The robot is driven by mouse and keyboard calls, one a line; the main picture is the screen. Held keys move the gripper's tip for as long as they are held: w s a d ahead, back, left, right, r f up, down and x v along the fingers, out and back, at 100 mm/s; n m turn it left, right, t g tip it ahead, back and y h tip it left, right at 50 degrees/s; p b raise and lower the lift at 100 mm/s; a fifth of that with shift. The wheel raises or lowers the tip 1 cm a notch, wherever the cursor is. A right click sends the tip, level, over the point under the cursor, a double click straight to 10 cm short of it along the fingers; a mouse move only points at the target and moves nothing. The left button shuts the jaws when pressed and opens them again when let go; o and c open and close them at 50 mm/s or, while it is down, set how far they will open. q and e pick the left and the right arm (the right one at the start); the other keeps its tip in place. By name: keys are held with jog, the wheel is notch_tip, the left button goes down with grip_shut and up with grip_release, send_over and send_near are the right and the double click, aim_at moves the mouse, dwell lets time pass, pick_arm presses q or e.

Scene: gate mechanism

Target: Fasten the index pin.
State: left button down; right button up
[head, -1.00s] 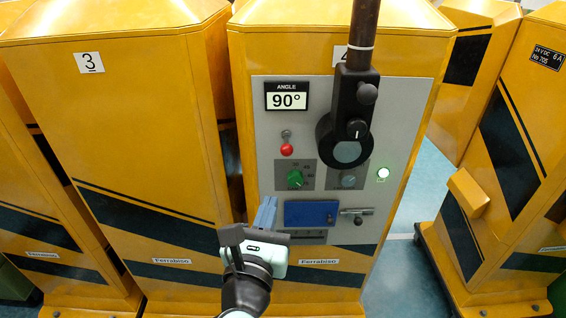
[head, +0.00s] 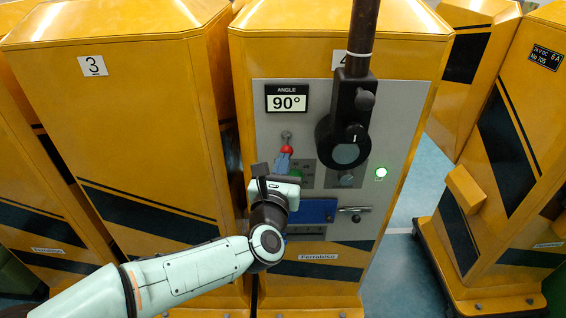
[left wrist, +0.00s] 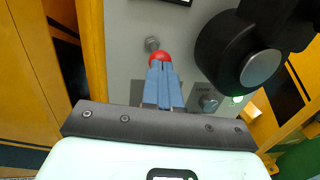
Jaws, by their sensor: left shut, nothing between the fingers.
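No part is labelled as the index pin, and I cannot tell for certain which one it is. A red ball knob (head: 286,149) below a small metal pivot (head: 286,136) is on the grey panel under the angle display. My left gripper (head: 284,158) is shut and empty, its blue fingertips at the lower side of the red knob. In the left wrist view the fingertips (left wrist: 160,68) overlap the red knob (left wrist: 159,57); I cannot tell whether they touch. A black hub (head: 345,138) with side knobs (head: 364,100) carries the brown boom. My right gripper is not in view.
The angle display (head: 287,98) reads 90°. A green lamp (head: 381,172) is lit. A blue plate (head: 321,211) and a metal latch (head: 354,210) are lower on the panel. The boom (head: 362,30) rises at the right. My left arm partly hides the green dial.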

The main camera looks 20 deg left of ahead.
aim_at(287, 150)
pick_arm(q)
jog(key=w+b, duration=0.1)
jog(key=w+a+b, duration=0.1)
jog(key=shift+w, duration=0.35)
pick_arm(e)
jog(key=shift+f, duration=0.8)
pick_arm(q)
jog(key=shift+r, duration=0.1)
